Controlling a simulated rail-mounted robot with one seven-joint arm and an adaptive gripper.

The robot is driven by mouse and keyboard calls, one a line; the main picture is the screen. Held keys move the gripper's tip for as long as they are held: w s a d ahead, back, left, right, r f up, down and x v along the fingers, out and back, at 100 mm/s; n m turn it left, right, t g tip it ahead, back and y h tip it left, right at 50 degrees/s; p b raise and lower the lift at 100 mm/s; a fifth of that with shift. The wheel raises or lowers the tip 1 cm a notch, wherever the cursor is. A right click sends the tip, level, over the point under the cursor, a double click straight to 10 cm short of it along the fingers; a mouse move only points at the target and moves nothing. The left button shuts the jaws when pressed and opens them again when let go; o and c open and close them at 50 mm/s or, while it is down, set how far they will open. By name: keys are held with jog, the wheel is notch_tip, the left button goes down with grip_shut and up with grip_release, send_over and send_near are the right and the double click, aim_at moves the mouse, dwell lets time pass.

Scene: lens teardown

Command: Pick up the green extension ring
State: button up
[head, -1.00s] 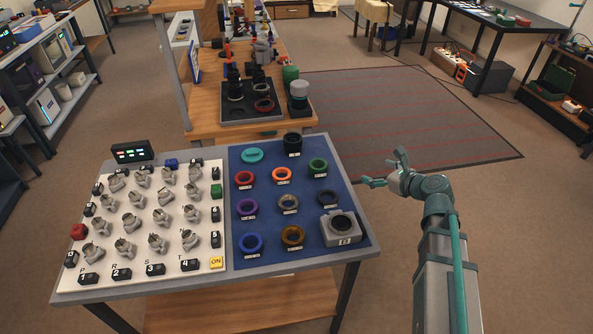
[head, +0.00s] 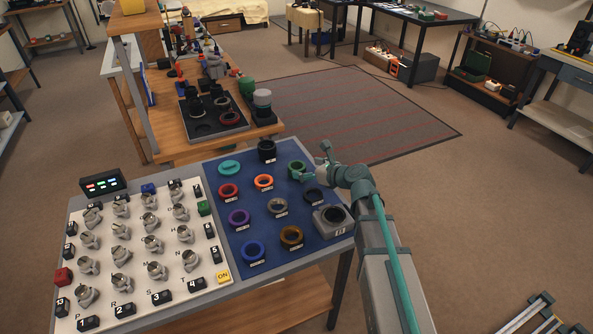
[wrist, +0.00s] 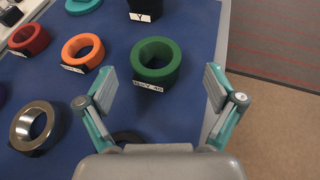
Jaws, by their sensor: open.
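The green extension ring (head: 297,168) lies flat on the blue mat (head: 222,182) at its right side, with a small label in front of it. In the wrist view the green ring (wrist: 156,60) sits just ahead of my gripper (wrist: 158,85), roughly centred between the two fingers. My gripper (head: 316,161) is open and empty. In the head view it is at the right edge of the mat, close beside the ring. I cannot tell its exact height above the mat.
An orange ring (wrist: 82,50) lies left of the green one, and a black cylinder (head: 267,150) stands behind it. A dark ring (head: 314,196) and a grey block with a black ring (head: 332,218) are nearer. A knob panel (head: 140,240) fills the table's left.

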aim_at(296, 165)
jog(key=shift+a+p+x, duration=0.25)
jog(key=shift+p+x, duration=0.05)
jog(key=shift+x, duration=2.4)
jog(key=shift+s+r, duration=0.15)
jog(key=shift+r, duration=0.05)
jog(key=c, duration=1.3)
jog(key=shift+r, duration=0.1)
jog(key=shift+c, duration=0.2)
